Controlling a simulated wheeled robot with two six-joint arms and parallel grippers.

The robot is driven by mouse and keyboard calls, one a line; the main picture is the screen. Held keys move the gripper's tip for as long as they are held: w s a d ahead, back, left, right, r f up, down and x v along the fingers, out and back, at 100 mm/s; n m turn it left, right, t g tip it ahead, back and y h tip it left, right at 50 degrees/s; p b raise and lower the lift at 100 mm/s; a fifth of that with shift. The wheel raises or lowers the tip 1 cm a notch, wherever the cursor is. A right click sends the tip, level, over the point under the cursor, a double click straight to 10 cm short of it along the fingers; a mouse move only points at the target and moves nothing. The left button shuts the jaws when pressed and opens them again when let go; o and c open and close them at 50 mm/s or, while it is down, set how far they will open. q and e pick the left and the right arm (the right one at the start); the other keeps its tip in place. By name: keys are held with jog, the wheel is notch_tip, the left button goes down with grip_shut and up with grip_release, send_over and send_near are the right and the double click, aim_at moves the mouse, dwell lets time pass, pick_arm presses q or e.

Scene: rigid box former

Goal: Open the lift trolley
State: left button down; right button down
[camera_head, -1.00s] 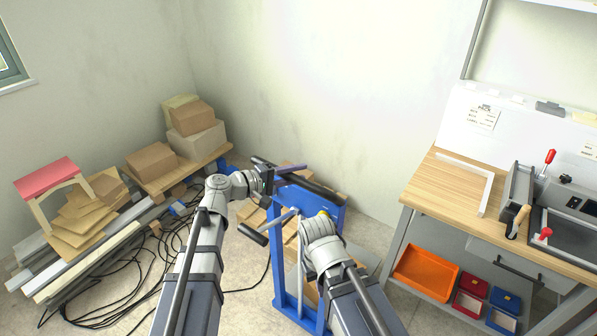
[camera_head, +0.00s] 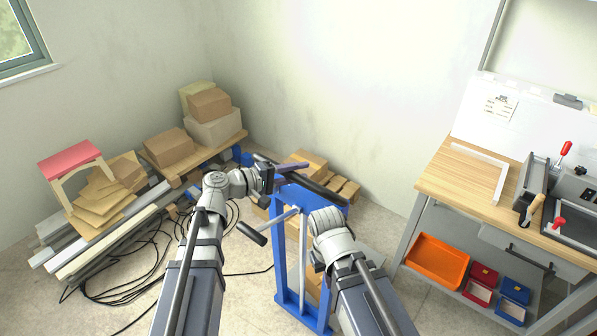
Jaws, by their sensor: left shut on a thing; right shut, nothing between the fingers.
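The lift trolley is a blue upright frame (camera_head: 279,245) in the lower middle of the head view, with a black handle bar (camera_head: 325,188) across its top. My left gripper (camera_head: 270,178) is shut at the left part of this bar. A grey rod with a black grip (camera_head: 251,234) sticks out left from the frame. My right gripper (camera_head: 319,262) is shut and empty in front of the frame's right side. Its fingers are mostly hidden by my own wrist, which also covers part of the trolley.
A workbench (camera_head: 455,187) stands on the right, with an orange bin (camera_head: 438,262) below. Cardboard boxes (camera_head: 212,118) and planks lie on the left, with black cables (camera_head: 130,265) on the floor. Wooden pieces (camera_head: 342,190) lie behind the trolley. Bare floor shows between trolley and bench.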

aim_at(284, 175)
pick_arm(q)
jog(key=c, duration=0.6)
grip_release()
jog(key=p+v, duration=0.1)
jog(key=v, duration=0.6)
jog(key=shift+s+a+r, duration=0.1)
jog(key=shift+s+a, duration=0.1)
jog(key=shift+a, duration=0.1)
